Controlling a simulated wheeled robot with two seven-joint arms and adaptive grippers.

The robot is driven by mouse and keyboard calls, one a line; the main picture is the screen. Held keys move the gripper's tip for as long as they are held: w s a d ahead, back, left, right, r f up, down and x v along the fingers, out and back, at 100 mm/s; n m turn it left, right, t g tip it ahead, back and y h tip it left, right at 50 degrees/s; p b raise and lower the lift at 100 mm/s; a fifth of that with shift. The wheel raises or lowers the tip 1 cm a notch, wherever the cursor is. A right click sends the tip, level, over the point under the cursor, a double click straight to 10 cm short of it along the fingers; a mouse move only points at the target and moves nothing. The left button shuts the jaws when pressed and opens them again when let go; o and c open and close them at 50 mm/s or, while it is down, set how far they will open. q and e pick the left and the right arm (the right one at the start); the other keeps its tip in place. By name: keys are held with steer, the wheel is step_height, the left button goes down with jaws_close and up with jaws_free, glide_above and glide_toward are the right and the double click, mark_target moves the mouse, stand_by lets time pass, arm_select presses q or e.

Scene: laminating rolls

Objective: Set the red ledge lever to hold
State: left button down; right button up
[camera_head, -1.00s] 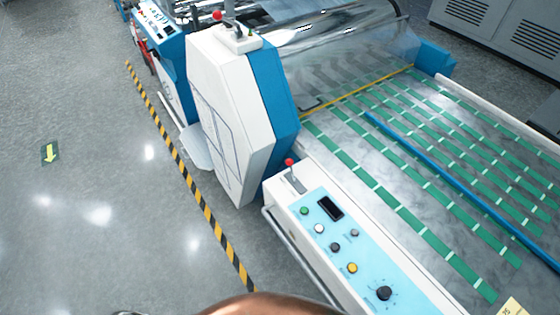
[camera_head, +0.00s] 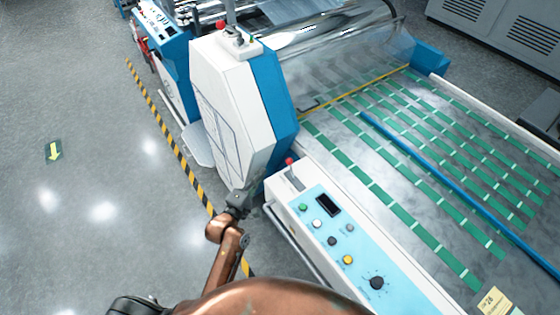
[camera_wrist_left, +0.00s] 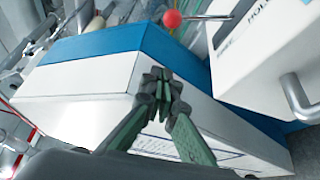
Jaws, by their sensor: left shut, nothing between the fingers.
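The red ledge lever (camera_head: 290,162) has a red ball on a thin metal rod and stands at the far end of the control ledge (camera_head: 320,219). In the left wrist view its red ball (camera_wrist_left: 171,18) is at the top, with the rod pointing right toward a panel (camera_wrist_left: 262,45) with partly visible lettering that looks like "HOLD". My left gripper (camera_head: 239,196) is shut and empty, left of the ledge in the head view, apart from the lever. Its green-grey fingers (camera_wrist_left: 160,82) meet in front of the white housing in the wrist view. My right gripper is not in view.
Another red-knobbed lever (camera_head: 222,25) sits on top of the white and blue housing (camera_head: 228,110). The ledge carries a display (camera_head: 327,205) and several knobs. A metal rail (camera_head: 290,243) runs along its side. The floor to the left is clear past the striped line.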

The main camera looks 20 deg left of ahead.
arm_select(q)
steer(key=w+d, duration=0.1)
steer(key=w, duration=0.1)
steer(key=w+d, duration=0.2)
steer(key=w, duration=0.1)
steer(key=w+d, duration=0.2)
steer(key=w, duration=0.1)
steer(key=shift+s+d+f, duration=0.1)
steer(key=shift+d, duration=0.05)
stand_by(0.5)
stand_by(0.3)
